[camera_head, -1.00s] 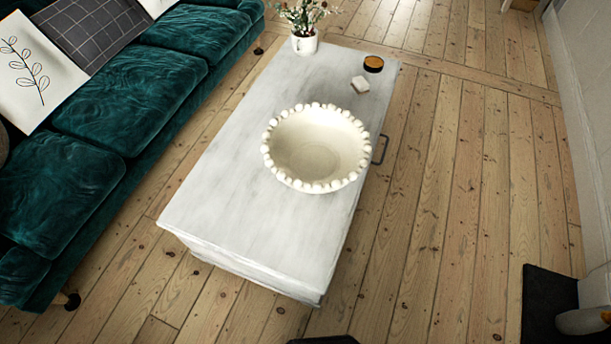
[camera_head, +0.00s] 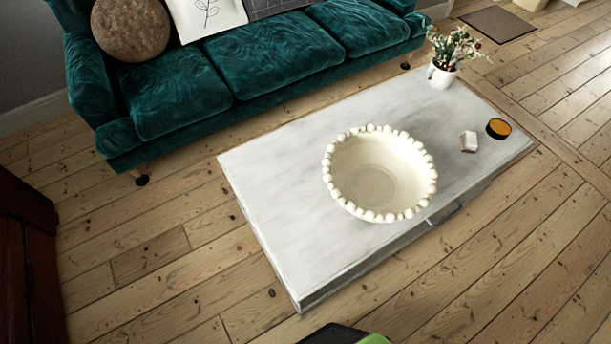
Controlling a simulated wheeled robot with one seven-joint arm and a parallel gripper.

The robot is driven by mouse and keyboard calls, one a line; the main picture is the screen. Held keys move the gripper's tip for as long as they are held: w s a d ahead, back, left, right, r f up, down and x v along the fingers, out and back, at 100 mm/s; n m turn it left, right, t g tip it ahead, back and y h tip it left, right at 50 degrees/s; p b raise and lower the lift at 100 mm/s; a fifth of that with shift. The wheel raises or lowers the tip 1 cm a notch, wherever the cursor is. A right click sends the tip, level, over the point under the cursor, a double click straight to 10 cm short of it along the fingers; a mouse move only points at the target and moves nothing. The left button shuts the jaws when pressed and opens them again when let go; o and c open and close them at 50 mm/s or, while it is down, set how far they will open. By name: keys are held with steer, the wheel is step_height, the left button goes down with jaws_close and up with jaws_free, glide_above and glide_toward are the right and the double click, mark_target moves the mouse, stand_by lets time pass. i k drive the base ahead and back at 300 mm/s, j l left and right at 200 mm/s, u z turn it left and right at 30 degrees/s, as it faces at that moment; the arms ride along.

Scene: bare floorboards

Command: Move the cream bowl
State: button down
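The cream bowl (camera_head: 378,182) has a beaded rim and looks empty. It stands upright on the pale marble-like top of a low coffee table (camera_head: 290,170), near the table's front edge. My gripper does not show in the view. A dark and green part at the bottom edge looks like my own body.
A white pot with flowers (camera_head: 441,75), a small white block (camera_head: 468,141) and a dark round tin with an orange top (camera_head: 498,128) stand at the table's right end. A green sofa (camera_head: 270,60) stands behind. Dark wooden furniture (camera_head: 30,265) is at left. The front floor is clear.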

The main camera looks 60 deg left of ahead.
mark_target(377, 174)
steer(key=i+u, duration=0.2)
steer(key=u, duration=0.3)
steer(key=i+u, duration=0.2)
steer(key=u, duration=0.3)
steer(key=i+l+u, duration=0.1)
steer(key=u, duration=0.4)
steer(key=i+l+u, duration=0.2)
steer(key=u, duration=0.3)
steer(key=i+l+u, duration=0.1)
steer(key=l+u, duration=0.15)
steer(key=u, duration=0.25)
steer(key=l+u, duration=0.25)
steer(key=u, duration=0.25)
steer(key=i+l+u, duration=0.1)
steer(key=l+u, duration=0.2)
steer(key=u, duration=0.2)
steer(key=l+u, duration=0.3)
steer(key=u, duration=0.2)
steer(key=k+j, duration=0.05)
